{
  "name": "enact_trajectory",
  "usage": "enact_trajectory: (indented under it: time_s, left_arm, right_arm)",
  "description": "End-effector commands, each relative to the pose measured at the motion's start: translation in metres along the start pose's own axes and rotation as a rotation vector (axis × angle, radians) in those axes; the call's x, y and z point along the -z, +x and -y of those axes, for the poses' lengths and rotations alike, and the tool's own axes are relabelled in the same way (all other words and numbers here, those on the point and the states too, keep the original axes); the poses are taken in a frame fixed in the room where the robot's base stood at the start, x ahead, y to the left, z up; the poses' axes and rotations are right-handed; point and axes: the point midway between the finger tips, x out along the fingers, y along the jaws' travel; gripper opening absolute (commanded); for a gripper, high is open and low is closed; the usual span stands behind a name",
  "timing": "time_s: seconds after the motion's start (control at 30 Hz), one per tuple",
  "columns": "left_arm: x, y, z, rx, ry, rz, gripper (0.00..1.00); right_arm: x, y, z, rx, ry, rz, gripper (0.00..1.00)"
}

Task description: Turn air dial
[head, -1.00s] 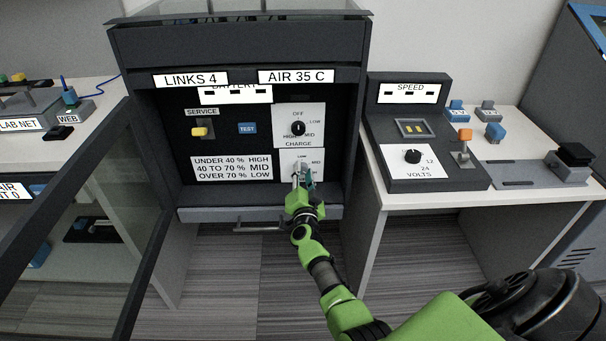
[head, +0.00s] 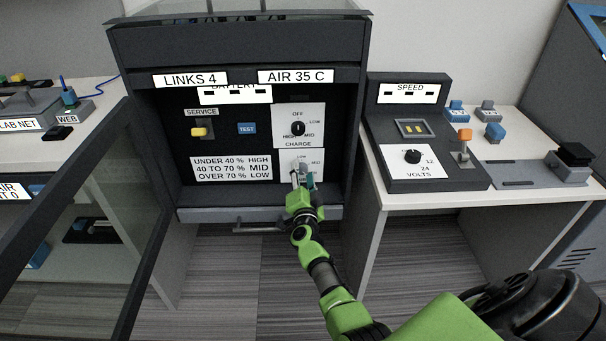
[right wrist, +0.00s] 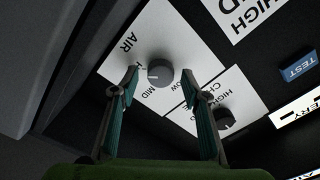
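The air dial (right wrist: 160,72) is a dark round knob on a white plate in the right wrist view. Labels AIR, MID and LOW show around it, and another is partly covered by a finger. Its pale mark points left in that view. My right gripper (right wrist: 160,76) is open, with one finger on each side of the dial; I cannot tell whether they touch it. In the head view, my right gripper (head: 303,178) is in front of the lower white plate (head: 287,157) and hides most of the dial. My left gripper is not in view.
The charge dial (head: 298,128) is just above the air plate. A yellow service switch (head: 199,132) and blue test button (head: 247,128) are to the left. An open cabinet door (head: 150,225) stands at left. A speed console (head: 425,165) is on the right bench.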

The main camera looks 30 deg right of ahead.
Motion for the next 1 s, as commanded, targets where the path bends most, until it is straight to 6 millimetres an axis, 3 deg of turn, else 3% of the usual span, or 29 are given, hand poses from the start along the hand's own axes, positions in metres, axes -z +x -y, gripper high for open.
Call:
enact_trajectory:
  time_s: [0.33,0.8,1.0]
  left_arm:
    - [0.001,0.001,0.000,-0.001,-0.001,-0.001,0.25]
    - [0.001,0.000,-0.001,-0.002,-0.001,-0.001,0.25]
    - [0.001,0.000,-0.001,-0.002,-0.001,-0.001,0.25]
  right_arm:
    - [-0.001,-0.006,0.000,0.000,-0.001,0.001,0.42]
    - [-0.001,-0.067,-0.001,-0.001,-0.001,0.001,0.42]
    - [0.000,-0.075,0.000,0.000,-0.001,0.000,0.42]
